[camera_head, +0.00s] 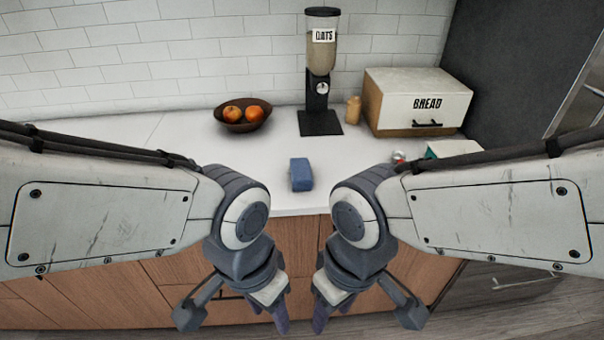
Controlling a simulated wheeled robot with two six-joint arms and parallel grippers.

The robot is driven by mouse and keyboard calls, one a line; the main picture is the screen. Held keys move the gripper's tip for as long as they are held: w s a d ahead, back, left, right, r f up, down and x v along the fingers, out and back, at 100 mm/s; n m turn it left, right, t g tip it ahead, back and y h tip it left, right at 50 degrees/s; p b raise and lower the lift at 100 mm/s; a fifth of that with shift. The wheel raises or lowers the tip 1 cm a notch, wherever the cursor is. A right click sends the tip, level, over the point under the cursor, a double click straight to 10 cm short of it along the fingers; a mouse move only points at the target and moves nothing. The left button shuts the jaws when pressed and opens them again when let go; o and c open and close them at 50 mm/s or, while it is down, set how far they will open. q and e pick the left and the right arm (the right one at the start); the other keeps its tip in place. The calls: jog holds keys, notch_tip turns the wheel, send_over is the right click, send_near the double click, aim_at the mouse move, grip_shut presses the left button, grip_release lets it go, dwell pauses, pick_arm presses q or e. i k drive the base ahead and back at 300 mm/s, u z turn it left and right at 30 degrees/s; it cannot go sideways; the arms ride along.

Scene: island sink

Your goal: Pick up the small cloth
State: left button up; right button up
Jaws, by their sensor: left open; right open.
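A small blue folded cloth (301,175) lies on the white counter (180,150), near its front edge and between my two arms. My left gripper (268,318) hangs in front of the cabinets, below the counter top, and points down. It is open and empty. My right gripper (332,315) hangs beside it, also pointing down, open and empty. Both grippers are lower than the cloth in the picture and apart from it. Nothing covers the cloth.
A dark bowl (231,123) with oranges stands at the back left. An oats dispenser (320,75), a small wooden shaker (353,110) and a bread box (418,100) stand at the back. A teal-edged box (453,149) is at the right, partly hidden. The counter around the cloth is clear.

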aim_at(301, 179)
jog(key=k, duration=0.45)
jog(key=u, duration=0.85)
jog(key=i, duration=1.25)
jog(key=z, duration=0.75)
